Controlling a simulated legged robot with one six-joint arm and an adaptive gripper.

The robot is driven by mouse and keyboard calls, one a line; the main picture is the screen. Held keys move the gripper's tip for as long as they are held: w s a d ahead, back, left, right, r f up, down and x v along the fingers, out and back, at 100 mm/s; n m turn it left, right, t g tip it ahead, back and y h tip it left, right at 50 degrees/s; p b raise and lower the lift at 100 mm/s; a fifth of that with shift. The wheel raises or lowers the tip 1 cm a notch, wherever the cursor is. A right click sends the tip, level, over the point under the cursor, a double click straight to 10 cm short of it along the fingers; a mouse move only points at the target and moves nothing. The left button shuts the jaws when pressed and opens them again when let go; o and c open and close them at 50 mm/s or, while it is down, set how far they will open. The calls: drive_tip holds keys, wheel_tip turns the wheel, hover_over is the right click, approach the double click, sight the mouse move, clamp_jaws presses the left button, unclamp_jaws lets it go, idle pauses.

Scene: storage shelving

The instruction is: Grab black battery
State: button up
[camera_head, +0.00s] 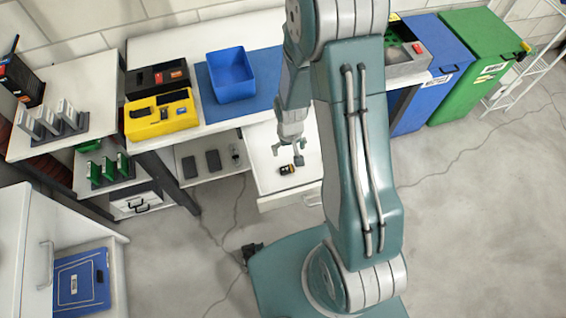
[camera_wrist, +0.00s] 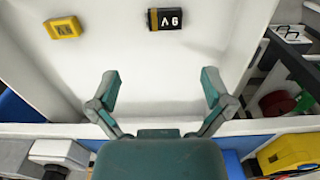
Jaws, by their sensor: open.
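The black battery (camera_wrist: 165,18) lies in the open white drawer (camera_wrist: 115,55), near the top of the wrist view, with an upside-down white "9V" marking. In the head view the battery (camera_head: 287,170) is a small dark block with a yellowish end, close below my gripper (camera_head: 287,155). In the wrist view my gripper (camera_wrist: 160,80) has its two fingers spread wide, with nothing between them. The battery is beyond the fingertips, apart from them, roughly in line with the gap.
A yellow block (camera_wrist: 64,27) lies in the drawer left of the battery in the wrist view. The drawer's walls edge the space. Above the drawer, the worktop holds a blue bin (camera_head: 231,76) and a yellow case (camera_head: 161,115). My arm hides the drawer's right part in the head view.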

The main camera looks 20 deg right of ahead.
sight(287, 168)
wheel_tip(287, 168, down, 4)
drive_tip(key=shift+s+d, duration=0.1)
drive_tip(key=f, duration=0.3)
drive_tip(key=a+f, duration=0.1)
drive_tip(key=f, duration=0.1)
drive_tip(key=shift+s+f, duration=0.15)
drive_tip(key=shift+s, duration=0.15)
drive_tip(key=shift+d+f, duration=0.1)
drive_tip(key=shift+f, duration=0.25)
drive_tip(key=c, duration=1)
